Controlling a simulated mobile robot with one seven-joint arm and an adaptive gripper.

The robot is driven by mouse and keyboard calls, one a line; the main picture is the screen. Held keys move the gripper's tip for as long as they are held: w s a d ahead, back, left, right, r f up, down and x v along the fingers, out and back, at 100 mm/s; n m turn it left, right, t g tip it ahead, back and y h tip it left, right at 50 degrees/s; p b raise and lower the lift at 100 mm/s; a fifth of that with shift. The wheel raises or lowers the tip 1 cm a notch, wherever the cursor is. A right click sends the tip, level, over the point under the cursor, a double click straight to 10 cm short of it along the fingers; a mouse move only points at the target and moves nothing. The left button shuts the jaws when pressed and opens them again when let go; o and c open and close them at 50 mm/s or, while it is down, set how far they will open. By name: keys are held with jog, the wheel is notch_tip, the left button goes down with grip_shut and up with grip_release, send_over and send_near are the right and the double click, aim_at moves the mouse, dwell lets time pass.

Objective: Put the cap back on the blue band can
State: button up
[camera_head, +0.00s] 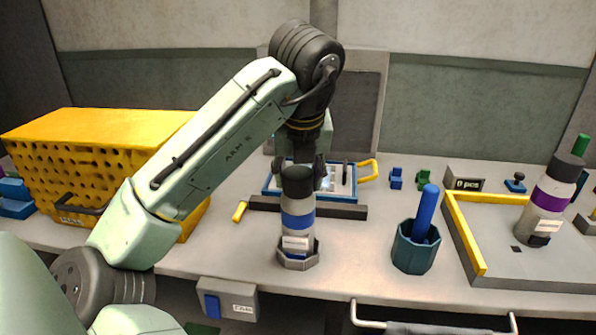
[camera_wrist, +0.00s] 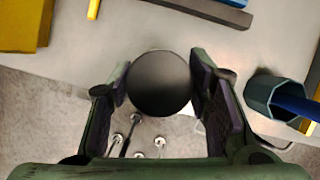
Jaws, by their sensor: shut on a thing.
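The blue band can (camera_head: 298,221) stands upright in a grey holder (camera_head: 298,262) near the table's front edge. It is a grey can with a blue band and a white label. A black cap (camera_head: 297,181) is at the can's top, in line with it; I see no clear gap, but cannot tell if it is fully seated. My gripper (camera_head: 299,170) points down from above and is shut on the cap. In the wrist view the cap (camera_wrist: 159,83) is a dark disc between both fingers and hides the can below it.
A purple band can (camera_head: 546,205) with a dark top stands in a yellow-edged tray (camera_head: 463,235) at right. A teal cup (camera_head: 415,250) holding a blue stick stands right of the can. A dark bar (camera_head: 340,211) lies behind it. A yellow perforated box (camera_head: 75,150) is at left.

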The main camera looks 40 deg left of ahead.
dwell(0.4)
jog(key=o, duration=0.9)
jog(key=shift+o, duration=0.4)
jog(key=o, duration=0.4)
jog(key=shift+r, duration=0.15)
jog(key=shift+r+p, duration=1.3)
jog(key=shift+p, duration=0.25)
jog(key=shift+r+p, duration=0.4)
jog(key=shift+r, duration=1.7)
